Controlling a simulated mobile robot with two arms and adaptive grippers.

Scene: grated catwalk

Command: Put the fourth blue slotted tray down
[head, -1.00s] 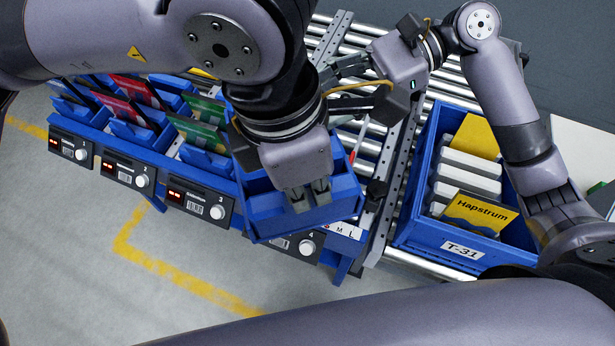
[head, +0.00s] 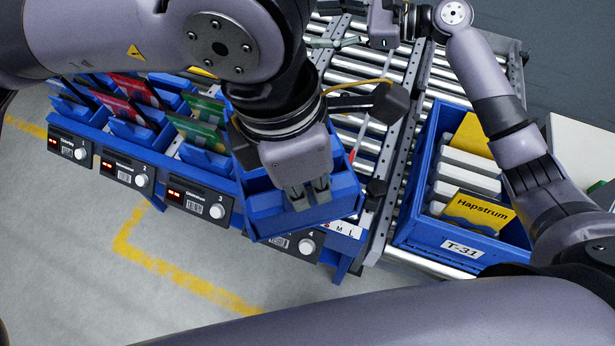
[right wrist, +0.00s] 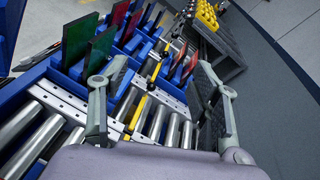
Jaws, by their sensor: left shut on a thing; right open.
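My left gripper (head: 308,196) points down and is shut on the wall of a blue slotted tray (head: 268,226). The tray is empty as far as I see and sits askew above the panel marked 4 (head: 305,244) at the right end of the rack. My arm hides its far part, and I cannot tell whether it touches the rack. My right gripper (head: 330,43) is open and empty over the rollers at the top of the head view. Its spread fingers (right wrist: 160,92) frame the rack and rollers in the right wrist view.
Other blue slotted trays (head: 130,131) with red and green plates stand left on the rack. A blue crate marked T-31 (head: 422,234) holds white and yellow items at the right. Roller conveyor (head: 352,88) lies behind, with a metal rail (head: 403,150) between.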

